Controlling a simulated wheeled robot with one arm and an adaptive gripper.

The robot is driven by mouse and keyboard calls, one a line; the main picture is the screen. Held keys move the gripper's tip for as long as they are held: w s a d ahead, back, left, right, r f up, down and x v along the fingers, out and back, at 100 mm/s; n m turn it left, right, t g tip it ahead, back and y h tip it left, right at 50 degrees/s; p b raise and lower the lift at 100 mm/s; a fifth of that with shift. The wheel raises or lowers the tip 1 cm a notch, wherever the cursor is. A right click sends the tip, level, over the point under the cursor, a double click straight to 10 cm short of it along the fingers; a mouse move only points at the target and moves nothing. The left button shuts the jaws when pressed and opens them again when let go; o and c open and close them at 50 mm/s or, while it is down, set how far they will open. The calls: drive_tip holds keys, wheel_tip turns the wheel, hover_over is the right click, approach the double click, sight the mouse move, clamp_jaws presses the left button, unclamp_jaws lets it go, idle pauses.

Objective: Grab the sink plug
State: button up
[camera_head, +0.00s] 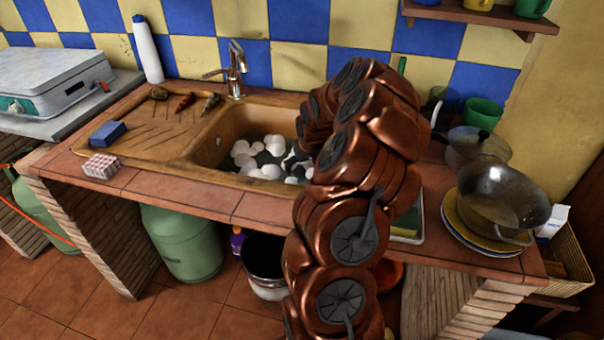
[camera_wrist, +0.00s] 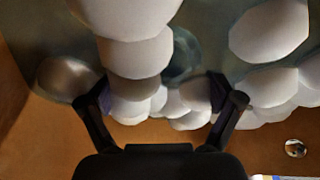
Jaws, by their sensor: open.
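The brown sink (camera_head: 225,125) holds greyish water with several white rounded foam lumps (camera_head: 265,171). In the wrist view, a dark grey-green round shape (camera_wrist: 183,55) shows through the water between white foam lumps (camera_wrist: 135,55). It may be the sink plug or drain, but foam covers part of it and I cannot tell. My gripper (camera_wrist: 160,88) is open and empty over the basin, its two dark fingers apart on either side of foam, with the round shape ahead between them. In the head view my arm hides most of the gripper.
A faucet (camera_head: 235,70) stands behind the basin. A small round metal fitting (camera_wrist: 295,148) is on the basin wall. A blue sponge (camera_head: 107,133) and vegetables (camera_head: 185,102) lie on the drainboard. A pan (camera_head: 502,198) on plates and green mugs (camera_head: 483,113) stand right of my arm.

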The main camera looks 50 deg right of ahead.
sight(302, 172)
drive_tip(key=shift+x, duration=1.2)
drive_tip(key=shift+c, duration=0.3)
drive_tip(key=c, duration=1.2)
